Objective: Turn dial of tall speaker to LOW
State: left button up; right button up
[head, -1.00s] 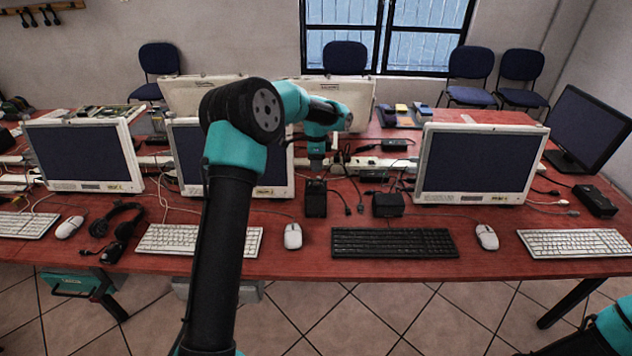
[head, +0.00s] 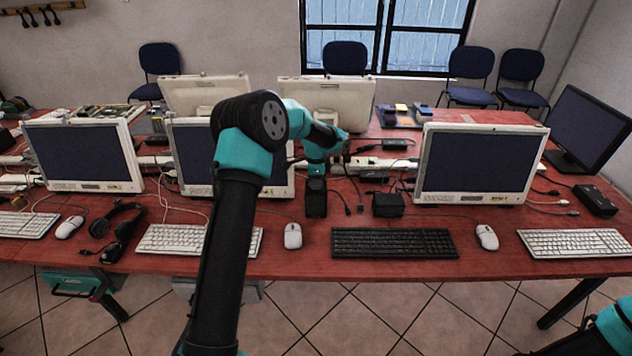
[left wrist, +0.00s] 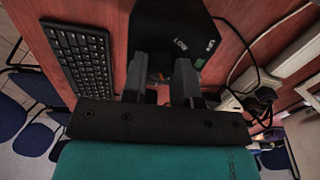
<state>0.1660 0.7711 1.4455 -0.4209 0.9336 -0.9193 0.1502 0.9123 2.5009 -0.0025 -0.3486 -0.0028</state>
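The tall speaker (head: 316,202) is a black upright box on the red table, left of a shorter black box (head: 388,205). My left gripper (head: 316,178) points down right over the tall speaker's top. In the left wrist view the speaker shows as a dark body (left wrist: 178,28) with small pale markings, too small to read surely. My left gripper's two fingers (left wrist: 161,80) are apart there, with a small greyish, partly orange part, perhaps the dial (left wrist: 160,68), between them. Whether they touch it cannot be told. My right gripper is out of view.
A black keyboard (head: 393,243) and a white mouse (head: 293,236) lie in front of the speaker. Monitors stand left (head: 190,160) and right (head: 478,165). Cables (head: 352,195) lie loose beside the speaker, and power strips (head: 375,162) lie behind.

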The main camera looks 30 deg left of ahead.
pick_arm(q)
jog(key=c, duration=0.4)
jog(key=shift+n, duration=0.4)
jog(key=n, duration=1)
jog(key=shift+n, duration=0.3)
jog(key=n, duration=1.2)
jog(key=shift+n+t, duration=0.3)
